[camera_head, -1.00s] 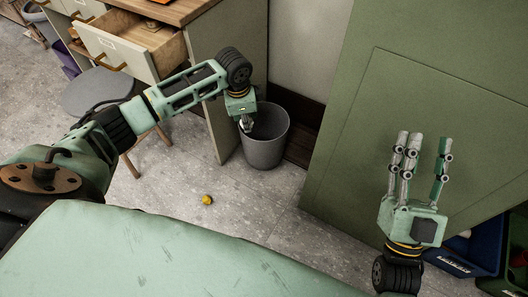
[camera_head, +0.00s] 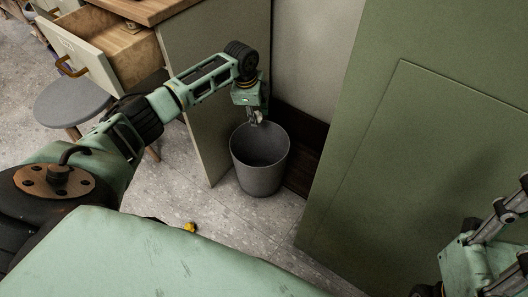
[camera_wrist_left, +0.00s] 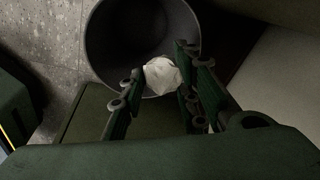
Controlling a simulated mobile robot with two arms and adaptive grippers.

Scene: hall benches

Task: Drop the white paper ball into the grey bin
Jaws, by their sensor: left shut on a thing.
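The grey bin (camera_head: 260,160) stands upright on the floor beside the desk's side panel, its open top facing up. My left gripper (camera_head: 256,118) points down over the bin's far rim. In the left wrist view the left gripper (camera_wrist_left: 160,88) is shut on the white paper ball (camera_wrist_left: 163,75). The ball shows against the dark opening of the bin (camera_wrist_left: 120,40), close to its rim. In the head view the ball is mostly hidden by the fingers. My right gripper (camera_head: 500,225) is partly in view at the lower right, with its fingers cut off by the edge.
A desk with an open drawer (camera_head: 95,65) stands at the upper left. A grey stool (camera_head: 75,100) is in front of it. A large green panel (camera_head: 400,130) rises on the right.

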